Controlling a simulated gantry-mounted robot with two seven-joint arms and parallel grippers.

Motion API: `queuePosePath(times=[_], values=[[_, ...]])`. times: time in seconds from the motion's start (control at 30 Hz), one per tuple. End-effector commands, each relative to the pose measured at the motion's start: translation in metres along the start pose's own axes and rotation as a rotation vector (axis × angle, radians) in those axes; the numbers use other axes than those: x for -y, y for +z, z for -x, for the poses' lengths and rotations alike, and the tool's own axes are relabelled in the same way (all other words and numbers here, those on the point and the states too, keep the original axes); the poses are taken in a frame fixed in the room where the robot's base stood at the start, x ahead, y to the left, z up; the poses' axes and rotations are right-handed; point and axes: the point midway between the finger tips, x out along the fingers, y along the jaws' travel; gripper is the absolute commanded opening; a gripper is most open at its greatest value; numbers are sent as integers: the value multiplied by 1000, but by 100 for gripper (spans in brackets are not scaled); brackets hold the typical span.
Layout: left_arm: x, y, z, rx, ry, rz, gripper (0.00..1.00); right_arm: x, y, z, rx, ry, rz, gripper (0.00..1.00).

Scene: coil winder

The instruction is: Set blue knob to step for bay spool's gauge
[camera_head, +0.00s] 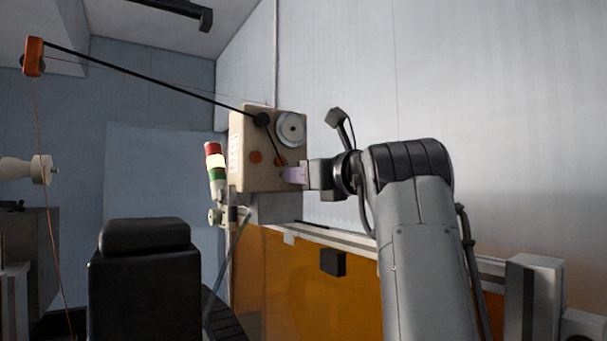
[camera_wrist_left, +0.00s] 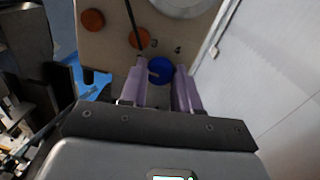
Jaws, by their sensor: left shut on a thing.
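The blue knob (camera_wrist_left: 161,70) is on the front of a beige control box (camera_wrist_left: 105,50), between the two lilac fingers of my left gripper (camera_wrist_left: 160,88). The gripper is shut on the knob. In the head view my left gripper (camera_head: 293,175) reaches the lower right of the beige box (camera_head: 240,150) and hides the blue knob. A white spool (camera_head: 42,169) shows at the far left; I cannot tell its gauge. My right gripper is not in view.
Two orange knobs (camera_head: 256,157) and a round grey dial (camera_head: 290,128) sit on the same box. A black rod (camera_head: 150,78) runs from it to an orange wire guide (camera_head: 33,56). An amber panel (camera_head: 300,285) lies below.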

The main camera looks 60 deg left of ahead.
Motion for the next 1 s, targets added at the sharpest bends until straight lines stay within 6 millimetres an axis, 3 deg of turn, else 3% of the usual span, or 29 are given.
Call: queuePosePath(times=[1.0], values=[[-2,1,0,52,-5,-829,1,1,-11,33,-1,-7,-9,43]])
